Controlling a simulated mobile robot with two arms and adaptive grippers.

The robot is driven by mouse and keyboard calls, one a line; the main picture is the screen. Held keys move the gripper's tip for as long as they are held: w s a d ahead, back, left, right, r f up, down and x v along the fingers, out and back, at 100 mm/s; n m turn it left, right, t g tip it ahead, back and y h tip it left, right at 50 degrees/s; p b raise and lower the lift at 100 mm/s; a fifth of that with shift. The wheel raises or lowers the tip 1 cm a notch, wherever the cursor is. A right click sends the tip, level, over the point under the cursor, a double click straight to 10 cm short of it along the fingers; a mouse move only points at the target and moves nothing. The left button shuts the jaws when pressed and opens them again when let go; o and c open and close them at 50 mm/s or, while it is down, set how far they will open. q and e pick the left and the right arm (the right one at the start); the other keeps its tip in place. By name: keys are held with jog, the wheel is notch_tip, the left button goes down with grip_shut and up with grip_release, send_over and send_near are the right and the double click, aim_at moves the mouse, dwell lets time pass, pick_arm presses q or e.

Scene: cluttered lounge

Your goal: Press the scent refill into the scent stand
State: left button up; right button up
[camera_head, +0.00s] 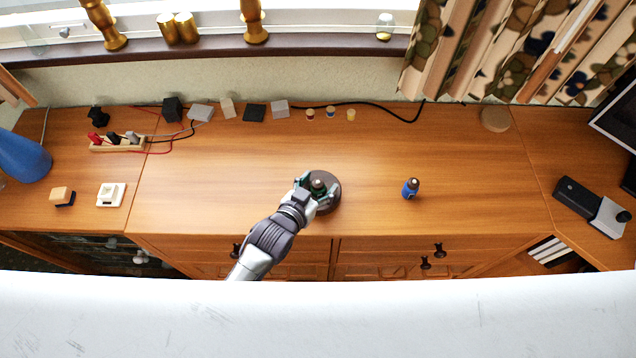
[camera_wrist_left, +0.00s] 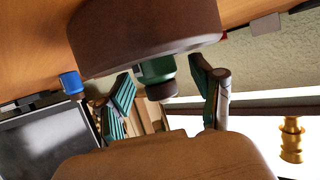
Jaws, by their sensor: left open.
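The scent stand (camera_head: 331,205) is a round dark brown base on the wooden cabinet top, near its front edge. It fills the top of the left wrist view (camera_wrist_left: 145,30), where the picture is upside down. A green refill with a dark cap (camera_wrist_left: 157,72) sits upright at the stand; how deep it sits is hidden. My left gripper (camera_head: 317,186) is open around the green refill, one finger on each side, with gaps visible in the left wrist view (camera_wrist_left: 165,93). A blue bottle with a dark top (camera_head: 411,188) stands apart to the right. My right gripper is not in view.
A power strip (camera_head: 118,144), a white switch (camera_head: 110,194) and a blue vase (camera_head: 24,157) are at the left. Small blocks and cables line the back wall. A black and grey device (camera_head: 590,207) lies at the right. The cabinet top behind the stand is clear.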

pick_arm(q)
jog(key=v, duration=1.2)
jog(key=shift+a, duration=0.1)
